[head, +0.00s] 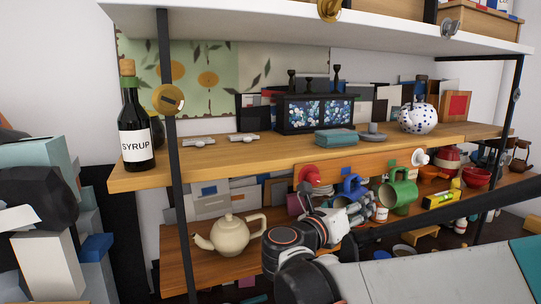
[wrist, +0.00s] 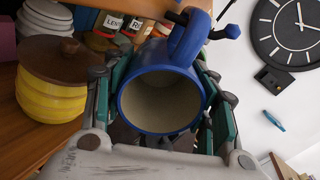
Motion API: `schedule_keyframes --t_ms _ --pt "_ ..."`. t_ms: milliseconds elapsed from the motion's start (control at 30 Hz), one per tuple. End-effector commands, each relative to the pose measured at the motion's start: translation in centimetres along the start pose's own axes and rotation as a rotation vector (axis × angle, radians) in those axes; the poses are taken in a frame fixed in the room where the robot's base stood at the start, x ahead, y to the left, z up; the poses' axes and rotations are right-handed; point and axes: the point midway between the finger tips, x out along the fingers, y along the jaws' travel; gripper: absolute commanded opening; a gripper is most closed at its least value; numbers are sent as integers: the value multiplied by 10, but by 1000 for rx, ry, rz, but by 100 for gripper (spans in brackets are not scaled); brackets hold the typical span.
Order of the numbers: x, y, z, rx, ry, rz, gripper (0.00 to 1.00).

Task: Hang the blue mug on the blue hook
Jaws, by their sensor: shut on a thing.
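The blue mug (head: 352,186) is at the lower shelf's rail in the head view, between a red round thing and a green mug. In the wrist view the blue mug (wrist: 124,98) has its open mouth toward the camera and its handle upward. My gripper (wrist: 160,112) is shut on the mug, with green-lined fingers on both sides. A blue ball-ended hook (wrist: 233,31) sticks out right beside the handle. It seems to pass at the handle's loop, but I cannot tell if it goes through. In the head view my gripper (head: 345,216) partly hides the mug.
A green mug (head: 398,192) is just right of the blue one, and a red round thing (head: 310,174) is just left. A cream teapot (head: 230,235) stands on the lower shelf. A yellow lidded pot (wrist: 50,92) and labelled jars (wrist: 112,26) are near the gripper.

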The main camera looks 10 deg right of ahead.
Motion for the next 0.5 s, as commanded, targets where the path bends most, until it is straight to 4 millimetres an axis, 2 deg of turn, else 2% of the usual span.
schedule_keyframes --t_ms 33,267,300,367,400,500 --pt "-8 -3 -1 0 -4 13 28" --pt "-8 -3 -1 0 -4 13 28" --pt "-8 -3 -1 0 -4 13 60" --pt "-8 -3 -1 0 -4 13 73" --pt "-8 -3 -1 0 -4 13 76" --pt "-8 -3 -1 0 -4 13 76"
